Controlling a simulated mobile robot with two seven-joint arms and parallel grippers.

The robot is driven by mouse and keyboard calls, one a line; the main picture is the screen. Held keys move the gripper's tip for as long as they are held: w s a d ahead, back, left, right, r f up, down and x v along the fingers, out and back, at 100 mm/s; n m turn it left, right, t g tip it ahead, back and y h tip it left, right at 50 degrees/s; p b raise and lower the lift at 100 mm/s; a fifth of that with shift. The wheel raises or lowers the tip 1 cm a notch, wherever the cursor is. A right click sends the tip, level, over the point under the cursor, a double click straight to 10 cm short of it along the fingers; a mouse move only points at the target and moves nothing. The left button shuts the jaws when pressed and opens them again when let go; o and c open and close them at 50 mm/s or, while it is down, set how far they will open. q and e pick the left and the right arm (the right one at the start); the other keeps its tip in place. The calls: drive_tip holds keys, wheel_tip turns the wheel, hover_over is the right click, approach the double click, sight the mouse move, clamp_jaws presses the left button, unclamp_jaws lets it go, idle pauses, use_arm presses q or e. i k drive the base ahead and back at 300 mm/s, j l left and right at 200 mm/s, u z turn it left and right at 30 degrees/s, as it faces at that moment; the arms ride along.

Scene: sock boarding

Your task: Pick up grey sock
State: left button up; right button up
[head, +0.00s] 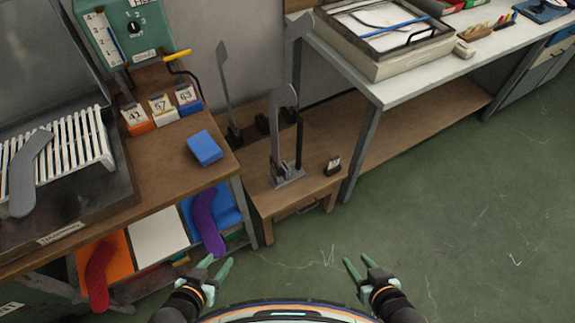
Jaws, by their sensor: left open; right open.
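A flat grey sock (26,178) lies at the far left, partly over the white slatted rack (66,150) of an open metal machine. Its lower end hangs past the rack towards the machine's front edge. My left gripper (220,263) is open and empty, low in the picture, right of and well apart from the sock. My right gripper (354,262) is open and empty above the green floor, farther right. Neither gripper touches anything.
Below the wooden bench (150,190), a red sock (99,272) and a purple sock (208,222) lie on coloured trays. A blue block (205,148) and numbered blocks (162,108) sit on the bench. Upright grey sock forms (283,110) stand on a low table. Floor at right is clear.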

sight(23, 195)
drive_tip(key=u, duration=1.75)
